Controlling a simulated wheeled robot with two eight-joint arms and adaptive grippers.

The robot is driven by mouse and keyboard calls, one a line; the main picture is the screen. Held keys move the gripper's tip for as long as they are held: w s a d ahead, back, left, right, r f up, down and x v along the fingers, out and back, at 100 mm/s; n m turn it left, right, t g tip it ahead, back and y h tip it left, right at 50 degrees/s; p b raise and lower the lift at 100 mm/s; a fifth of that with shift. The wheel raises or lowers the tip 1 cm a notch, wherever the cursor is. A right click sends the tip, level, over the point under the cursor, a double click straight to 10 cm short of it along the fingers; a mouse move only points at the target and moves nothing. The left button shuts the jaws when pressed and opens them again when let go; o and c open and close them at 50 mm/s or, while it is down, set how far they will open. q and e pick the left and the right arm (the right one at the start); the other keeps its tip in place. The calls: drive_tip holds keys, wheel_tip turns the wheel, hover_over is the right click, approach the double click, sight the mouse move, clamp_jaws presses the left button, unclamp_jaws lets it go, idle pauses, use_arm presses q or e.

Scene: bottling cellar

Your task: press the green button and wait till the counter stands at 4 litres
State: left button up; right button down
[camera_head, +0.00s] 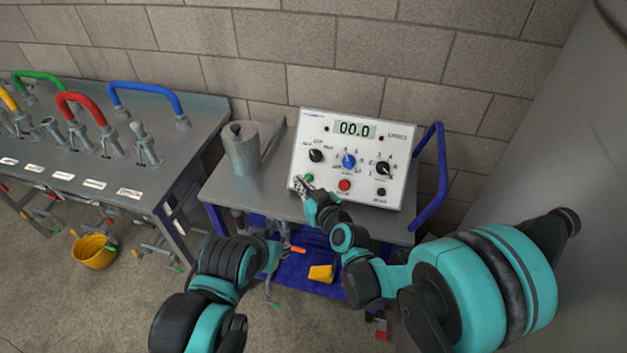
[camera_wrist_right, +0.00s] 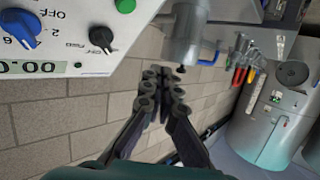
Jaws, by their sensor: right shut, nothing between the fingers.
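The white control box (camera_head: 353,160) stands on a metal cart top, its display (camera_head: 355,129) reading 00.0. The green button (camera_head: 309,177) is at its lower left; in the right wrist view the green button (camera_wrist_right: 125,5) is cut by the top edge. My right gripper (camera_head: 301,186) is shut and empty, its tips close to the green button in the head view. In the right wrist view my right gripper (camera_wrist_right: 165,80) points past the box's edge, with the button up and left of its tips. My left arm is low at centre-left; its fingers are unclear.
A red button (camera_head: 345,185) and several knobs share the panel. A grey metal canister (camera_head: 241,149) stands left of the box on the cart (camera_head: 270,193). A blue handle (camera_head: 430,175) rises at the right.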

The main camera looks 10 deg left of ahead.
sight(308, 180)
drive_tip(key=shift+f, duration=0.1)
drive_tip(key=w+f+b, duration=0.4)
drive_tip(key=w+f, duration=0.1)
drive_tip(key=w, duration=0.1)
drive_tip(key=shift+w+f, duration=0.3)
drive_tip(key=shift+f, duration=0.05)
drive_tip(key=shift+d, duration=0.15)
drive_tip(key=shift+f, duration=0.1)
idle(1.4)
drive_tip(key=shift+w+f+b, duration=0.15)
drive_tip(key=shift+w+b, duration=0.15)
drive_tip(key=shift+b, duration=0.1)
drive_tip(key=shift+w+f+b, duration=0.3)
drive_tip(key=shift+w+f, duration=0.05)
idle(0.7)
idle(0.4)
drive_tip(key=shift+s+r+p, duration=0.35)
drive_tip(key=shift+s+r, duration=0.25)
drive_tip(key=shift+s, duration=0.05)
